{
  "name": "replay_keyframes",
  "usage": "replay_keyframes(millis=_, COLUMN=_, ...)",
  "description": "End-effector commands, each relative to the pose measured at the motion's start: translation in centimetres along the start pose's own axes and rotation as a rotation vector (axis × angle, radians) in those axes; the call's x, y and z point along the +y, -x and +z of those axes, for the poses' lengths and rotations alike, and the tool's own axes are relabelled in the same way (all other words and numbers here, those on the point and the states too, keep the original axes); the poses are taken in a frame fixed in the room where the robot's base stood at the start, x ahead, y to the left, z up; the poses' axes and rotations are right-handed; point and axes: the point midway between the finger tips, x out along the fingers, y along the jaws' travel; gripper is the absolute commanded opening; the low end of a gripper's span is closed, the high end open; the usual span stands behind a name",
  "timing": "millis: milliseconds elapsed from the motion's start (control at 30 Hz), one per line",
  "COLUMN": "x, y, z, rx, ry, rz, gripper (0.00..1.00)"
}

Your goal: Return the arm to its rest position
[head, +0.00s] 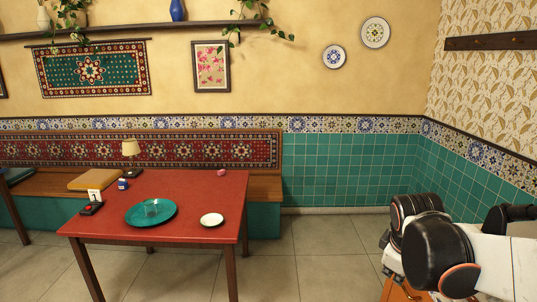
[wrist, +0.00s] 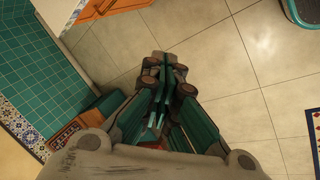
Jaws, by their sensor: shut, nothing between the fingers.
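My gripper (wrist: 168,72) is in the wrist view, its fingers together and empty, over the tiled floor with nothing touching it. In the head view my arm (head: 440,250) is folded at the lower right, to the right of the red table and apart from it. The gripper itself cannot be made out in the head view.
A red table (head: 190,185) at the left holds a teal tray (head: 134,217) with a clear glass, a white saucer (head: 211,220) and small items. A bench (head: 262,188) runs behind it. Open floor (head: 320,262) lies between table and arm.

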Motion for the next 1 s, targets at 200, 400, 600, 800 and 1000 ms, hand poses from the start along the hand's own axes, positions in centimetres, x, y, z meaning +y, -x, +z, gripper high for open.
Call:
replay_keyframes(millis=200, x=-4.4, y=4.6, z=0.6, rx=0.100, ry=-0.234, rz=0.002, gripper=0.00)
replay_keyframes(millis=400, x=-8.5, y=7.5, z=1.6, rx=0.190, ry=-0.453, rz=-0.020, gripper=0.00)
replay_keyframes(millis=600, x=-12.1, y=9.1, z=2.6, rx=0.267, ry=-0.654, rz=-0.059, gripper=0.00)
replay_keyframes(millis=800, x=-14.0, y=9.7, z=3.2, rx=0.307, ry=-0.766, rz=-0.087, gripper=0.00)
replay_keyframes(millis=1000, x=-14.2, y=9.8, z=3.3, rx=0.313, ry=-0.784, rz=-0.092, gripper=0.00)
